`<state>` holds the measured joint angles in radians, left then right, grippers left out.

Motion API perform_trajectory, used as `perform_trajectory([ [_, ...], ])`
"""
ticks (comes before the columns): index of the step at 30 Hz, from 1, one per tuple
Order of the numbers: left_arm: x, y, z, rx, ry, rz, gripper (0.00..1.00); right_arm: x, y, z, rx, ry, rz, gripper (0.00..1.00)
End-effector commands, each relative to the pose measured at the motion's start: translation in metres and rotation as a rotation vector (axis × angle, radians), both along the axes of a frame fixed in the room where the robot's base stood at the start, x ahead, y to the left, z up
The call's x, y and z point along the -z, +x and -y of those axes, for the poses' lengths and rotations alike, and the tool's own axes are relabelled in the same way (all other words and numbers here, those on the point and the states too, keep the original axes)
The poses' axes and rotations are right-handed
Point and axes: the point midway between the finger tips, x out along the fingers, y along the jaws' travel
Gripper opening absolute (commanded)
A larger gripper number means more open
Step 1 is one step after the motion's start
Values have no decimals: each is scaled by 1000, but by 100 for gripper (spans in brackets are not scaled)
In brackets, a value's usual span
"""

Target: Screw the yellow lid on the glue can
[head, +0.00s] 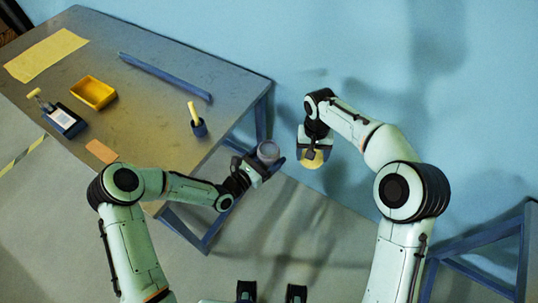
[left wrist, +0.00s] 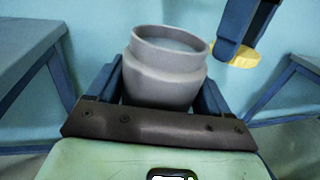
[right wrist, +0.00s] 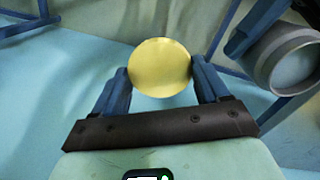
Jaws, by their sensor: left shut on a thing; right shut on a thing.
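The glue can (head: 268,151) is a grey, open-topped jar with a narrower neck. My left gripper (head: 257,165) is shut on it and holds it upright off the right end of the table; the can also fills the middle of the left wrist view (left wrist: 166,72). The yellow lid (head: 312,159) is a round disc. My right gripper (head: 313,150) is shut on it, to the right of the can and apart from it. The lid shows between the fingers in the right wrist view (right wrist: 160,67), with the can (right wrist: 292,62) at the upper right there.
The table (head: 150,115) bears a yellow tray (head: 93,92), a blue bar (head: 165,76), a blue cup with a yellow stick (head: 198,127), a labelled blue box (head: 64,120) and yellow paper (head: 46,53). A blue frame (head: 480,250) stands at the lower right. Space between the grippers is free.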

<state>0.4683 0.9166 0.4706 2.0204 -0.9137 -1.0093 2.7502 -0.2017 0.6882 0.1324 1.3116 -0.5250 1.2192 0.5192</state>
Motion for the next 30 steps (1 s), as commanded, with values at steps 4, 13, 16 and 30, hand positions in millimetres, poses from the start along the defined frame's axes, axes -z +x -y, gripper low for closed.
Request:
perform_trajectory([
  [4, -1, 0, 0, 0, -1, 3, 25, -35, 13, -52, 7, 13, 29, 46],
  [13, -1, 0, 0, 0, -1, 3, 25, -85, 12, -120, 26, 37, 50, 46],
  [16, -1, 0, 0, 0, -1, 3, 25, -93, 10, -130, 29, 41, 53, 46],
  [30, -1, 0, 0, 0, -1, 3, 25, -95, 9, -134, 31, 43, 53, 46],
])
